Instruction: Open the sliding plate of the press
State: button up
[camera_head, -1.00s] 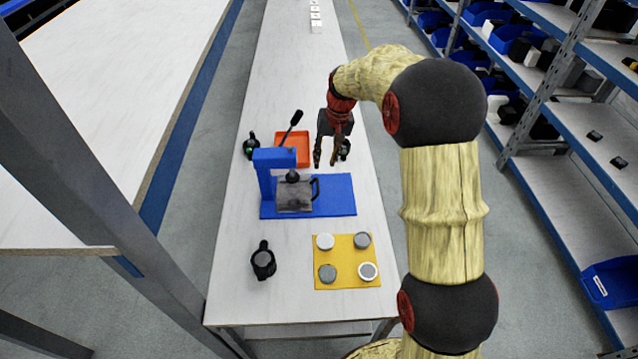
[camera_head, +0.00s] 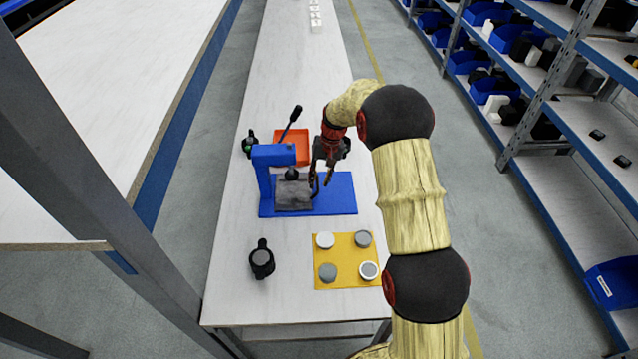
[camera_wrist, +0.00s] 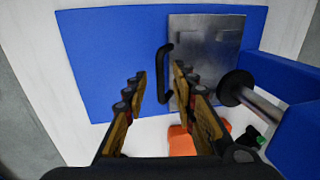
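The blue press (camera_head: 273,155) stands on the table with its black lever tilted up. Its grey metal sliding plate (camera_head: 293,195) lies on the blue base (camera_head: 341,193), under the press ram. The plate also shows in the wrist view (camera_wrist: 207,45). A black handle (camera_wrist: 164,70) sits on the edge of the plate. My gripper (camera_head: 320,182) is open, pointing down beside the press. In the wrist view my fingertips (camera_wrist: 158,78) lie on either side of the handle with visible gaps. Whether they are down at handle height is hard to tell.
An orange tray (camera_head: 298,148) lies behind the press, with a black device (camera_head: 250,143) to its left. In front are another black device (camera_head: 262,260) and a yellow mat (camera_head: 346,278) with several round lids. The shelves at right are clear of my arm.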

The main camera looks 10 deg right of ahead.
jog(key=shift+f, duration=0.4)
jog(key=shift+c, duration=0.7)
grip_shut()
